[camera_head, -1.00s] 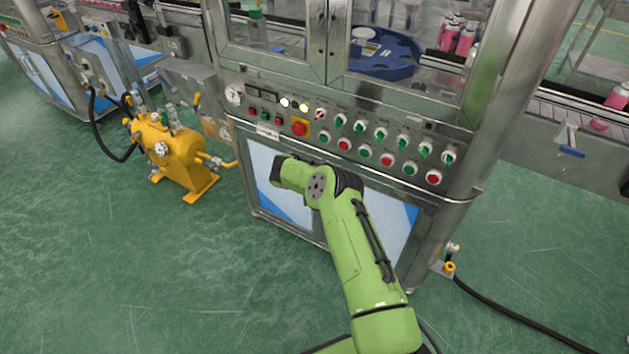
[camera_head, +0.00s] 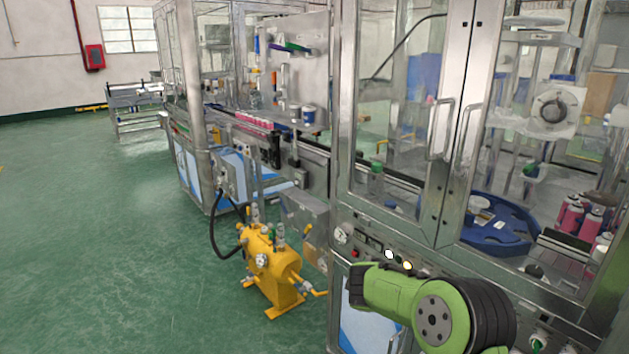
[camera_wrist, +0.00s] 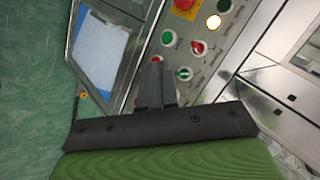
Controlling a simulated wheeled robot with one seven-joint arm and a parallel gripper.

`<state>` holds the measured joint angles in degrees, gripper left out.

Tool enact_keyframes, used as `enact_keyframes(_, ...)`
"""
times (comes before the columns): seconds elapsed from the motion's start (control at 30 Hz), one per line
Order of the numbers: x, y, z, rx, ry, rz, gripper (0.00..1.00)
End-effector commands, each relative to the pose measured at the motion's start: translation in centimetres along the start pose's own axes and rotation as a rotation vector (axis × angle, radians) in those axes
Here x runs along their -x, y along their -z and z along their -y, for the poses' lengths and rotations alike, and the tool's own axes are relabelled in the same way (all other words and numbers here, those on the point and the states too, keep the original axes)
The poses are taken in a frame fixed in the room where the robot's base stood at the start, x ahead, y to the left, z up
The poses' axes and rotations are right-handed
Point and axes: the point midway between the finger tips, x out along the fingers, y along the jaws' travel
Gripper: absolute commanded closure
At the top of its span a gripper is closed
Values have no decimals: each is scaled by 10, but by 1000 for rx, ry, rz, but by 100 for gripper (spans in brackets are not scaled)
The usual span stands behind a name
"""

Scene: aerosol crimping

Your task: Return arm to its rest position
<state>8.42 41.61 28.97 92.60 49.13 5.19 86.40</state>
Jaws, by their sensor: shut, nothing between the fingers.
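My gripper (camera_wrist: 157,68) shows in the wrist view as two dark fingers close together, shut and empty. It points at the control panel (camera_wrist: 190,50) with its buttons and switches; I cannot tell whether it touches. In the head view my green arm is at the lower right, in front of the crimping machine's panel, and its gripper end is hidden.
The glass-doored machine (camera_head: 450,130) stands close on the right, with a blue rotary tray (camera_head: 500,235) and pink cans (camera_head: 575,218) inside. A yellow pump unit (camera_head: 270,262) with a black hose stands left of it. Green floor (camera_head: 110,230) is clear at left.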

Motion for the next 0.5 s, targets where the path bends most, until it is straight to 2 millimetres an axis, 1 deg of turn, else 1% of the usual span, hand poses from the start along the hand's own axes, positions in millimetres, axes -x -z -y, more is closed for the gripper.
enact_keyframes(0.03,42,12,16,114,14,21,100)
enact_keyframes(0.07,63,18,19,191,14,37,100)
enact_keyframes(0.1,91,26,22,292,14,55,100)
enact_keyframes(0.17,132,40,20,443,14,84,100)
enact_keyframes(0.2,158,50,16,540,11,103,100)
enact_keyframes(0.23,177,57,11,614,11,119,100)
enact_keyframes(0.27,196,64,5,686,12,136,100)
enact_keyframes(0.3,221,73,-5,780,12,160,100)
enact_keyframes(0.37,255,87,-24,920,17,201,100)
enact_keyframes(0.4,277,95,-39,1012,23,231,100)
enact_keyframes(0.47,308,105,-64,1150,41,284,100)
enact_keyframes(0.5,325,111,-82,1238,58,320,100)
